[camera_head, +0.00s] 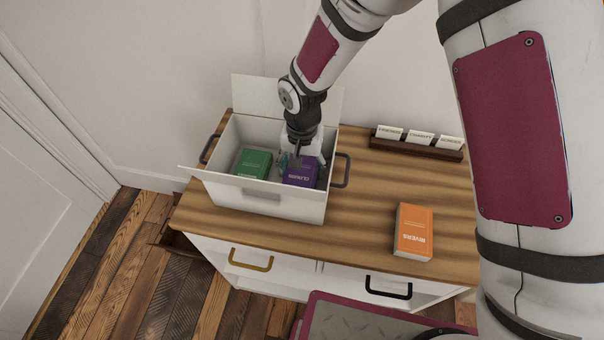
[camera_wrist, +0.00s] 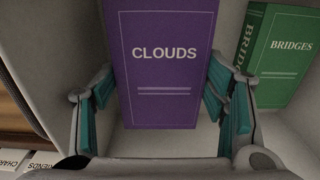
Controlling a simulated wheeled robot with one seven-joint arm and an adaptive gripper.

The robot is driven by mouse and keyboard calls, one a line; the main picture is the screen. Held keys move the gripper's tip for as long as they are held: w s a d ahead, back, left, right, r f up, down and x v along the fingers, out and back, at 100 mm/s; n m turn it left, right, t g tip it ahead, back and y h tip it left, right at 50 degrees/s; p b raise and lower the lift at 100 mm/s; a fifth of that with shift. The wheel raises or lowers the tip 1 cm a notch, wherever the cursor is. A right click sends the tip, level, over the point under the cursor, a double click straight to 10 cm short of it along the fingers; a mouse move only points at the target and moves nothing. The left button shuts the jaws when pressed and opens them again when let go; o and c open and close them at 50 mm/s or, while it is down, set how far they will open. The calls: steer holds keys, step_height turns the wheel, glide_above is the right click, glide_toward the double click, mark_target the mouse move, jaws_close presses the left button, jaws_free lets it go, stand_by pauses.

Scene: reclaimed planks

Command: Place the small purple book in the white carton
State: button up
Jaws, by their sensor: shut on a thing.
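The small purple book (camera_head: 300,172), titled "CLOUDS", is inside the white carton (camera_head: 268,206), in its right part. In the wrist view the purple book (camera_wrist: 165,90) stands between the two teal-padded fingers. My gripper (camera_head: 297,158) reaches down into the carton and is shut on the book; in the wrist view its fingers (camera_wrist: 163,100) sit on either side of it. The carton's flaps are open. Whether the book touches the carton floor cannot be told.
A green book (camera_head: 253,163), "BRIDGES", is in the carton's left part; the wrist view shows it too (camera_wrist: 280,57). An orange book (camera_head: 413,231) lies on the wooden top (camera_head: 360,205). A dark card holder (camera_head: 417,145) with three labelled cards stands at the back right.

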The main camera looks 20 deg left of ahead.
mark_target(302, 175)
steer(key=shift+f, duration=1.5)
steer(key=shift+f, duration=0.15)
steer(key=o, duration=1.4)
step_height(302, 175, up, 12)
steer(key=shift+r, duration=0.2)
